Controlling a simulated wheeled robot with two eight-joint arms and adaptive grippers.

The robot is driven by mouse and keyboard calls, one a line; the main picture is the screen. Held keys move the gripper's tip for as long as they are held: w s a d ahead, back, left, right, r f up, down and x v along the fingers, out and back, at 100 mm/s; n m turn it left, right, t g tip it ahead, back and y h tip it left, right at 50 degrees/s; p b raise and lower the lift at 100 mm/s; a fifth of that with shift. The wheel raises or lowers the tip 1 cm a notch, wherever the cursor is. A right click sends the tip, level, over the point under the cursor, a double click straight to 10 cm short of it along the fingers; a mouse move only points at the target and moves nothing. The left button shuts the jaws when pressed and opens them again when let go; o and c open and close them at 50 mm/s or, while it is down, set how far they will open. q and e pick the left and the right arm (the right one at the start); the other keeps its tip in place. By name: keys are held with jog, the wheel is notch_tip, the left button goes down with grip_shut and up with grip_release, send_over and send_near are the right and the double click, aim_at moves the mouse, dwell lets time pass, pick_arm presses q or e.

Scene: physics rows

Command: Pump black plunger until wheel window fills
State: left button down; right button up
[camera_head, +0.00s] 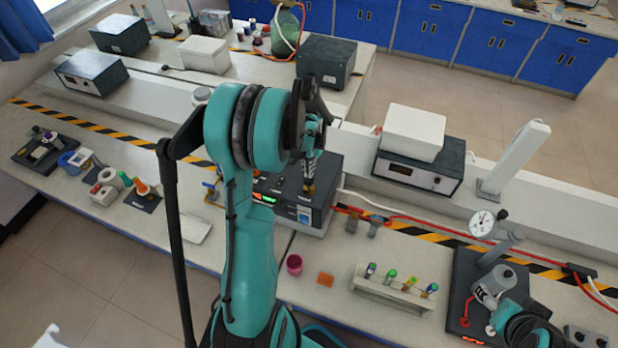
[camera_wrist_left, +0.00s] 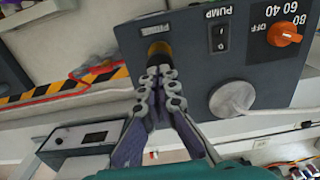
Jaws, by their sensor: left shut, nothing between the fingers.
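The dark instrument box (camera_head: 325,200) stands mid-bench in the head view, with lit red and green indicators on its front. In the left wrist view its panel (camera_wrist_left: 200,65) shows a PUMP switch (camera_wrist_left: 221,36) and an orange knob (camera_wrist_left: 285,34). The black plunger (camera_wrist_left: 158,48), with an amber collar, sits near a small label. My left gripper (camera_wrist_left: 157,80) is shut and empty, its fingertips at the plunger's end; contact is unclear. It also shows over the box in the head view (camera_head: 309,185). A grey round fitting (camera_wrist_left: 233,98) is beside it; I cannot identify a wheel window.
A dial gauge stand (camera_head: 482,223) is at right. Red tubing (camera_head: 430,222) runs along the bench. My right arm shows at bottom right.

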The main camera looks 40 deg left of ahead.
pick_arm(q)
jog(key=shift+r+p, duration=1.4)
jog(key=shift+r, duration=1.1)
